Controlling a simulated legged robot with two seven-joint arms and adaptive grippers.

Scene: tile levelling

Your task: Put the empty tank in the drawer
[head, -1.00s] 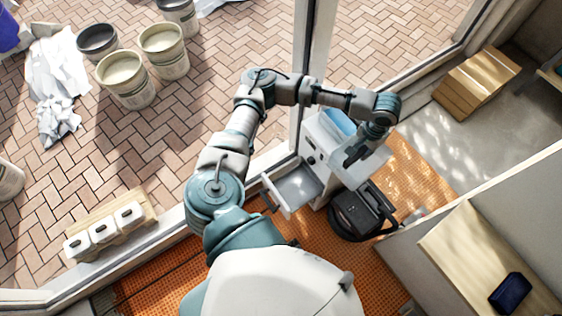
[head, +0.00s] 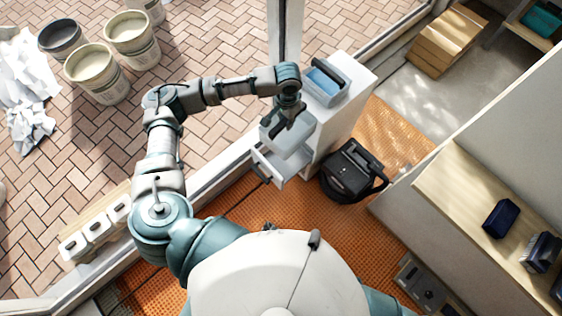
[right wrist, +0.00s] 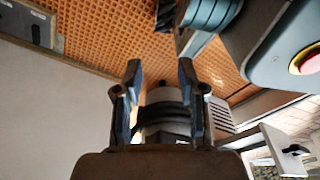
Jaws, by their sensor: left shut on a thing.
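My left gripper (head: 291,108) is shut on the empty tank (head: 287,136), a pale translucent box, in the head view. It holds the tank above the open drawer (head: 268,168) of the white cabinet (head: 350,92). The tank hides much of the drawer's inside; I cannot tell whether they touch. A second tank with blue contents (head: 326,82) and a dark handle sits on the cabinet top. My right gripper (right wrist: 159,72) is open in the right wrist view, with nothing between its fingertips.
A black machine (head: 350,172) stands on the orange floor (head: 235,212) right of the drawer. A wooden counter (head: 470,190) is at the right and holds a dark blue box (head: 501,218). Buckets (head: 97,75) stand on the paving beyond the window frame.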

